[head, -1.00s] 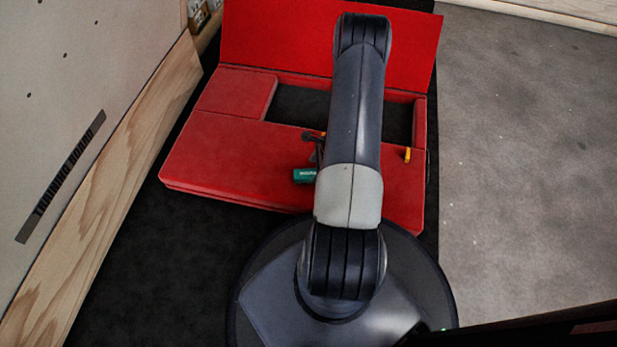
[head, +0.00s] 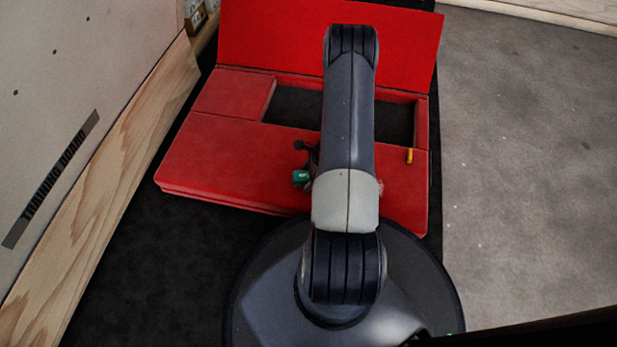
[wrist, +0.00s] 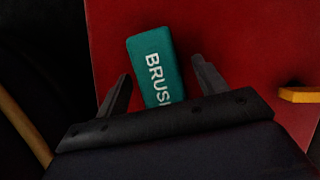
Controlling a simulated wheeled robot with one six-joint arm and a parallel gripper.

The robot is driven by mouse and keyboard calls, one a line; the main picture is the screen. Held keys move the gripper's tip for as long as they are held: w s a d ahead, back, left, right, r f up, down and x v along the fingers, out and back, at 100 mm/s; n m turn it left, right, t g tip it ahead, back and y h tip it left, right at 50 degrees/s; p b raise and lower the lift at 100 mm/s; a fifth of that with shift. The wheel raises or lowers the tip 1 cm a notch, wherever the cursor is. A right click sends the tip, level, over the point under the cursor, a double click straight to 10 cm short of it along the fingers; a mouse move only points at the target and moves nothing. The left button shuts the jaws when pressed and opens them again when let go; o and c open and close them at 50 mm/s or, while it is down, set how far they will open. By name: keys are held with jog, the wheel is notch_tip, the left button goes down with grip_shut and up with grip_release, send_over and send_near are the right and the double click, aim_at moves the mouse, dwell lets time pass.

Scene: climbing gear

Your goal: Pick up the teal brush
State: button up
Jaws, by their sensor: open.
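The teal brush (wrist: 155,62) lies on the red surface, with white "BRUS" lettering on it in the wrist view. Its far end points away, and its near end is hidden behind my gripper's body. My gripper (wrist: 162,82) is open, with one dark finger on each side of the brush and visible gaps between. I cannot tell how high the fingers are above the surface. In the head view, only a small part of the teal brush (head: 301,178) shows left of my arm, which hides the rest.
The red case (head: 230,150) has a raised red panel (head: 290,35) at the back and a dark recess (head: 295,106). A yellow-orange piece (head: 409,156) is at its right; an orange piece also shows in the wrist view (wrist: 300,95). A wood-edged wall (head: 110,190) stands left.

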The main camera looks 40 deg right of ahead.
jog(key=shift+f, duration=0.15)
dwell(0.3)
jog(key=c, duration=1.1)
notch_tip(320, 180, up, 11)
jog(key=p, duration=0.5)
jog(key=shift+f, duration=0.2)
